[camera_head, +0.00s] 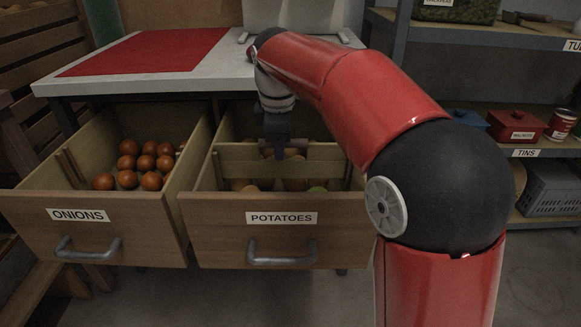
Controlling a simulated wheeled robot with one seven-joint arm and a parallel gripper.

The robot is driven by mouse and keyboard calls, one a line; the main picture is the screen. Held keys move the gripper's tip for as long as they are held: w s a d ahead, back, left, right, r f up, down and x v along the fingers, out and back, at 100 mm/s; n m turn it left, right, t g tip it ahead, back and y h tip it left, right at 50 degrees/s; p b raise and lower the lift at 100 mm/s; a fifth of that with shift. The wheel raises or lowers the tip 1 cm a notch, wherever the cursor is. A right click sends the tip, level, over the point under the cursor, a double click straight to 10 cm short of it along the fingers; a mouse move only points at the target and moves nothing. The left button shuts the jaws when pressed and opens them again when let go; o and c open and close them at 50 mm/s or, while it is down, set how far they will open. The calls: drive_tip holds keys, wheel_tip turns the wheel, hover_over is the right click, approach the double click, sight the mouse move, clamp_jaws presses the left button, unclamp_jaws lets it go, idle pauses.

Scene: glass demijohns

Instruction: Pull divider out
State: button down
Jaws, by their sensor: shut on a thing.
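The divider (234,160) is a pale wooden board standing crosswise in the open drawer labelled POTATOES (225,219). My gripper (279,151) points down over the drawer and is shut on the divider's top edge, near its middle. The divider looks about level. Its lower edge is partly behind the potatoes and the drawer front, so I cannot tell whether it sits in its slots. Several potatoes (295,184) lie around the divider, one of them greenish (317,189).
The open ONIONS drawer (40,205) with several onions (128,163) is close on the left. A worktop (225,70) with a red mat (150,52) is above and behind the drawers. Shelves with tins (562,124) and a grey crate (552,190) stand at right.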

drive_tip(key=shift+r, duration=0.15)
drive_tip(key=shift+r+p, duration=3.9)
drive_tip(key=shift+p, duration=0.1)
wheel_tip(320, 180, up, 3)
drive_tip(key=p, duration=0.3)
